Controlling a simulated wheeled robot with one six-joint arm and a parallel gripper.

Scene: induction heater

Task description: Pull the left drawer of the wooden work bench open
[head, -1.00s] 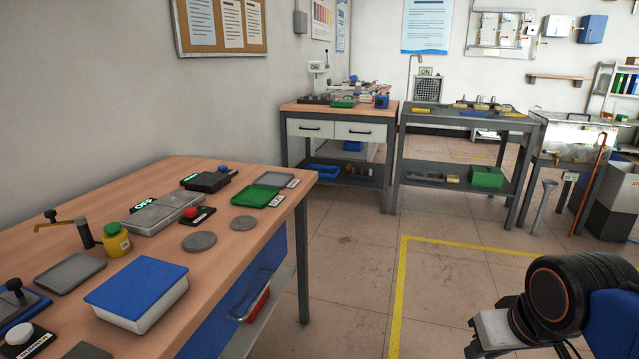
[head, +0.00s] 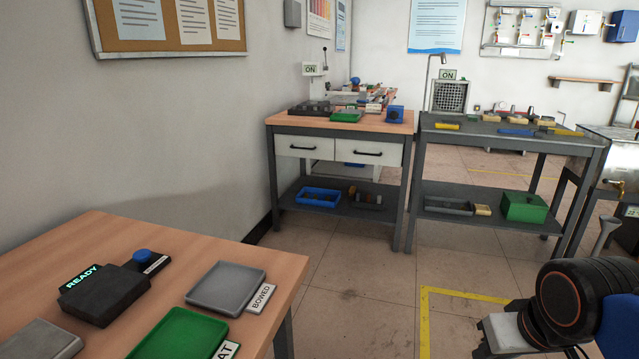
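The wooden work bench (head: 388,127) stands ahead against the wall, with a wood top and grey legs. Two white drawer fronts sit side by side under its top. The left drawer (head: 296,148) has a dark bar handle (head: 299,150) and looks closed. The right drawer (head: 366,154) has a similar handle and also looks closed. My gripper's fingers do not show.
A nearer wood-topped table (head: 213,254) fills the lower left, holding a grey tray (head: 226,286), a green tray (head: 180,338) and a black box marked READY (head: 104,292). A grey metal table (head: 500,134) stands right of the bench. Open floor (head: 365,262) lies before the bench.

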